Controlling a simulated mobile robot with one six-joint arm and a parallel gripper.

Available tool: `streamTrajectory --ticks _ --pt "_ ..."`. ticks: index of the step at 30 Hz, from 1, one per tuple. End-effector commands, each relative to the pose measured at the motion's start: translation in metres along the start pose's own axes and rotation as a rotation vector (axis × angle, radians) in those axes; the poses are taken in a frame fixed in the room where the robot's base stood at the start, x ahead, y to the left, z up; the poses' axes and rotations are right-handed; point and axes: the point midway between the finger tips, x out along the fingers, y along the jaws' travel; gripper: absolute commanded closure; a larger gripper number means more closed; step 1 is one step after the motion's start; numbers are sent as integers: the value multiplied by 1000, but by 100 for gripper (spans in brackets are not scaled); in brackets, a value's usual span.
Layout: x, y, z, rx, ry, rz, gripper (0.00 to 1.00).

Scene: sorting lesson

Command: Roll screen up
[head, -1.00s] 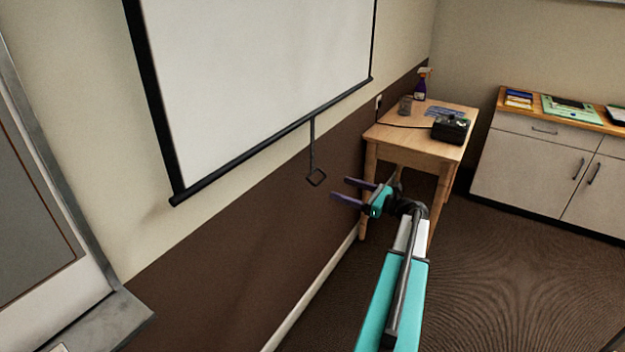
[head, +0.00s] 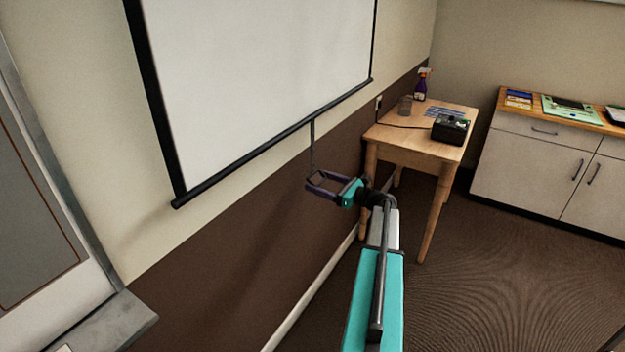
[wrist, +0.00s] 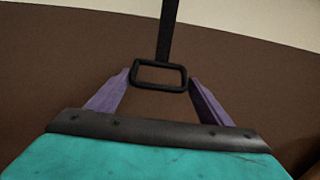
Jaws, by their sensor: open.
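The projector screen (head: 255,75) hangs pulled down on the left wall, white with a black border and a black bottom bar (head: 275,142). A black strap (head: 312,145) hangs from the bar and ends in a rectangular pull handle (wrist: 160,89). My gripper (head: 314,184) is open, with its purple fingers on either side of the handle. In the wrist view the handle lies between the fingertips, close to both; I cannot tell whether they touch it.
A wooden table (head: 405,147) stands right of the gripper with a black device (head: 449,130), a spray bottle (head: 421,88) and a cup (head: 405,105). A white cabinet (head: 535,165) is farther right. The carpet in front is clear.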

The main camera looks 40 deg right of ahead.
Motion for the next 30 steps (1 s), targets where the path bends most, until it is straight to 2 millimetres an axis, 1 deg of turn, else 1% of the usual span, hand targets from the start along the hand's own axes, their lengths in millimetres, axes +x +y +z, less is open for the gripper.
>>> streamTrajectory --ticks 1,3,9,13,20,21,23,27,29,30 --pt "8 0 1 0 0 1 27" --pt "17 -1 1 0 0 1 27" --pt "32 0 0 1 -1 -1 27" --pt "35 0 0 1 0 -1 27" --pt "34 0 0 1 0 -2 27" --pt "34 -1 0 1 0 -2 30" --pt "34 -1 0 1 0 -2 40" --pt "34 -1 0 1 0 -4 64" --pt "34 -2 0 1 0 -4 74" --pt "34 3 0 1 -1 -4 74"
